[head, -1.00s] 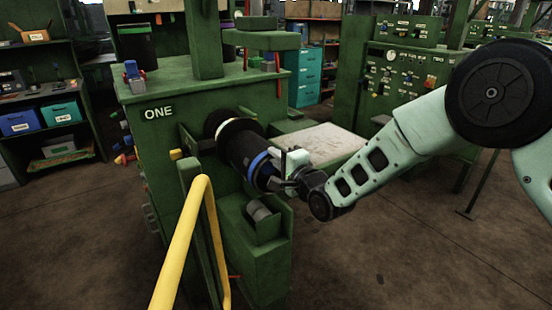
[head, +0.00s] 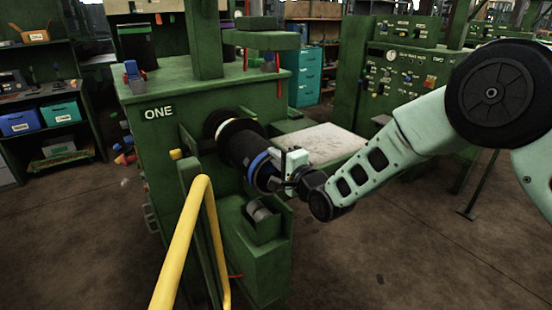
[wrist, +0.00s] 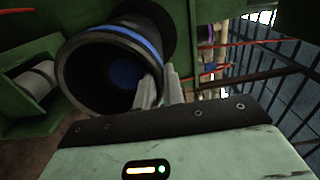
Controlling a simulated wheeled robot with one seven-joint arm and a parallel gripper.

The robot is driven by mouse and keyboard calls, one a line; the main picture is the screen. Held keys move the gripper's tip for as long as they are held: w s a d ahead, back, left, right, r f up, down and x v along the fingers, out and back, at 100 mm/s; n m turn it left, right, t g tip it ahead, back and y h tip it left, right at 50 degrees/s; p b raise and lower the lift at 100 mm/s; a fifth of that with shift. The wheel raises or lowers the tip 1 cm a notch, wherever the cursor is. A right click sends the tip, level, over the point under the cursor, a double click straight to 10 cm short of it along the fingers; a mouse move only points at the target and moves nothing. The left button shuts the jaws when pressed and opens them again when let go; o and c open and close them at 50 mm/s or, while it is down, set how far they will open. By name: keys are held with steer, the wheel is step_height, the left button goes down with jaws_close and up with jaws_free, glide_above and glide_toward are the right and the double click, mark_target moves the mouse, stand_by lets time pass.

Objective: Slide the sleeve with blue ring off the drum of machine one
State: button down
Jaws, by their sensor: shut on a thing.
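The black sleeve with the blue ring (head: 244,150) sits on the drum side of the machine marked ONE (head: 158,113). Its open end faces my arm. In the wrist view the sleeve (wrist: 82,80) shows its open mouth, with the blue ring just behind the rim. A blue round face (wrist: 124,72) shows deep inside; most of the drum is hidden by the sleeve. My gripper (wrist: 160,88) is shut on the sleeve's wall at the right of the rim, one finger inside the mouth and one outside. In the head view my gripper (head: 280,182) is at the sleeve's near end.
A yellow rail (head: 183,240) stands in front of the machine, left of the sleeve. A green housing with a grey roller (head: 262,212) lies below the sleeve. A pale-topped table (head: 320,144) is behind my gripper. The floor at right is open.

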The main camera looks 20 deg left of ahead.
steer(key=shift+d+f, duration=0.1)
steer(key=shift+f, duration=0.35)
steer(key=shift+b+v, duration=0.3)
steer(key=shift+v, duration=1.2)
steer(key=shift+r, duration=0.1)
steer(key=c, duration=1.5)
jaws_free()
steer(key=shift+d, duration=0.1)
steer(key=shift+o, duration=0.3)
steer(key=shift+r, duration=0.15)
steer(key=shift+o, duration=0.2)
steer(key=shift+r, duration=0.1)
